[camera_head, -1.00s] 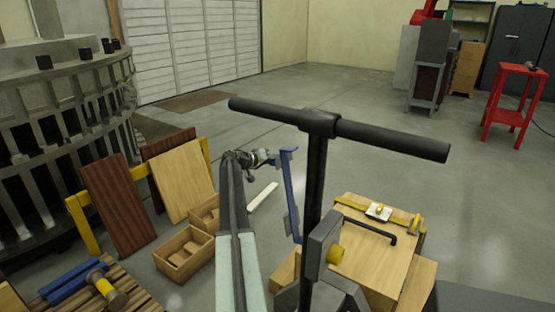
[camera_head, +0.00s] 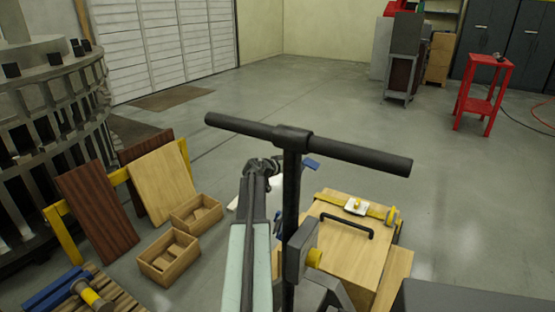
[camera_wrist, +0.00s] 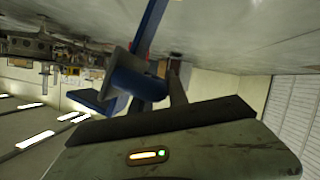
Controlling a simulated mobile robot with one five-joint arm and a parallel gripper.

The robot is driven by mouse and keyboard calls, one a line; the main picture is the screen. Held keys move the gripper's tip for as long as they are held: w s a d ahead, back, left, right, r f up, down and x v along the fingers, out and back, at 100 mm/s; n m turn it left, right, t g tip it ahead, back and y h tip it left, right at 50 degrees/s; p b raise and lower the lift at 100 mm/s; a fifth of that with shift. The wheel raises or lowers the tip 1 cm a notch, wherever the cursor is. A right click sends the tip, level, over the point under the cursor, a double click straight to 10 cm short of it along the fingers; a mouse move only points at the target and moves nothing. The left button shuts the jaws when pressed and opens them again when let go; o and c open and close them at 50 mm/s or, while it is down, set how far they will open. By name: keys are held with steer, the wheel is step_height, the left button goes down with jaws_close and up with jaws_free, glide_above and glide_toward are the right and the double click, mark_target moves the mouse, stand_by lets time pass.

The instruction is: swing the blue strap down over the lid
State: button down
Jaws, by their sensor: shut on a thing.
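The blue strap (camera_head: 312,164) shows in the head view as a short end just right of a black T-shaped post, which hides much of it. My gripper (camera_head: 268,164) is left of that post, shut on the strap. The strap looms close in the wrist view (camera_wrist: 137,82), in front of the jaws; the exact grip is hard to make out there. The wooden box's lid (camera_head: 335,248), with a black bar handle, is at lower right. The strap's end is up and beyond the lid's left side, not lying over it.
The black T-shaped post (camera_head: 292,200) stands between my arm and the box. A yellow strap (camera_head: 376,212) with a white buckle crosses the lid's far edge. Open wooden boxes (camera_head: 170,258) and leaning boards (camera_head: 97,210) are at left.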

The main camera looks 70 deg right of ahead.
steer(key=s, duration=0.1)
steer(key=s+a, duration=0.1)
steer(key=s, duration=0.3)
steer(key=shift+a+f, duration=0.25)
steer(key=c, duration=1.6)
jaws_free()
steer(key=shift+o, duration=0.2)
steer(key=shift+r, duration=0.1)
steer(key=p, duration=0.2)
glide_toward(303, 169)
steer(key=shift+s+d, duration=0.4)
steer(key=shift+s, duration=0.15)
